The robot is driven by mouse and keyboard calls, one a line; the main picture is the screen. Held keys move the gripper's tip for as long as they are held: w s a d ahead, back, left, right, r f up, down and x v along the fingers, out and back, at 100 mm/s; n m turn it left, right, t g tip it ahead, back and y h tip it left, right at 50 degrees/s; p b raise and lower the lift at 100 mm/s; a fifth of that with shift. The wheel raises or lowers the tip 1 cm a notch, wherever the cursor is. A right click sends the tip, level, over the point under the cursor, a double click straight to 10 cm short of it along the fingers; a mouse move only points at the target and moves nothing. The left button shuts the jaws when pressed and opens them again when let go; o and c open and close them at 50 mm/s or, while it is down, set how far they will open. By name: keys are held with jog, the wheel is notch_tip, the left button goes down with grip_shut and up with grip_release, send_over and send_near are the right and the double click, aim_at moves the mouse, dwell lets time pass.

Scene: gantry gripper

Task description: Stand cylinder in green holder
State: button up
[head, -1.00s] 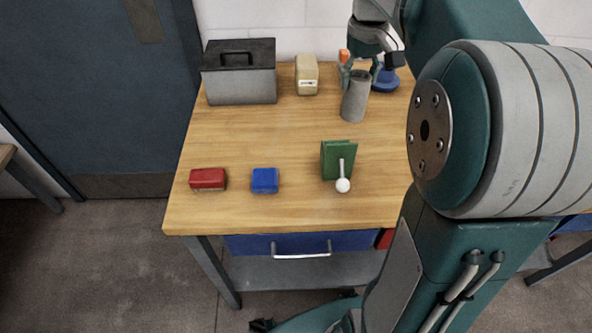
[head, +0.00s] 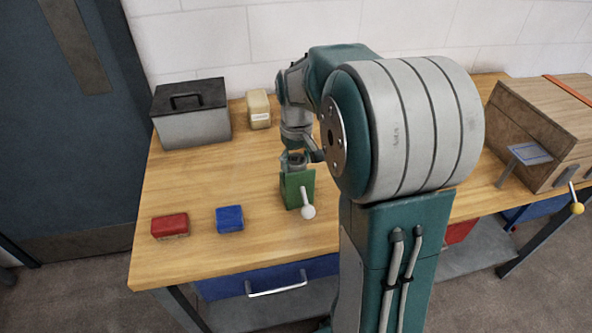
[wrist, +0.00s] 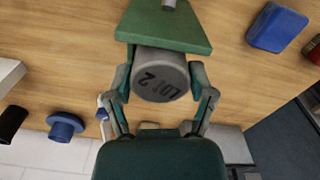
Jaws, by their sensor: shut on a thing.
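The green holder (head: 298,188) stands on the wooden table, with a white-ball lever (head: 308,211) on its front. It also shows at the top of the wrist view (wrist: 163,28). My gripper (head: 294,156) is down at the holder's back side and top in the head view. In the wrist view my gripper (wrist: 160,84) has its fingers closed on both sides of the grey cylinder (wrist: 158,78), whose end face carries dark lettering, partly readable as "2". The cylinder is right against the holder in that view. Its lower part is hidden, so I cannot tell whether it is seated.
A red block (head: 170,226) and a blue block (head: 229,219) lie left of the holder. A grey toolbox (head: 192,126) and a beige box (head: 259,110) stand at the back left. A wooden box (head: 535,135) is at the right. A blue round piece (wrist: 64,127) shows in the wrist view.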

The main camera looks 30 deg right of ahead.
jog(key=f, duration=0.3)
jog(key=shift+d+f, duration=0.15)
jog(key=shift+d, duration=0.15)
jog(key=shift+a+f, duration=0.1)
jog(key=shift+a, duration=0.05)
jog(key=o, duration=1.3)
jog(key=shift+c, duration=0.2)
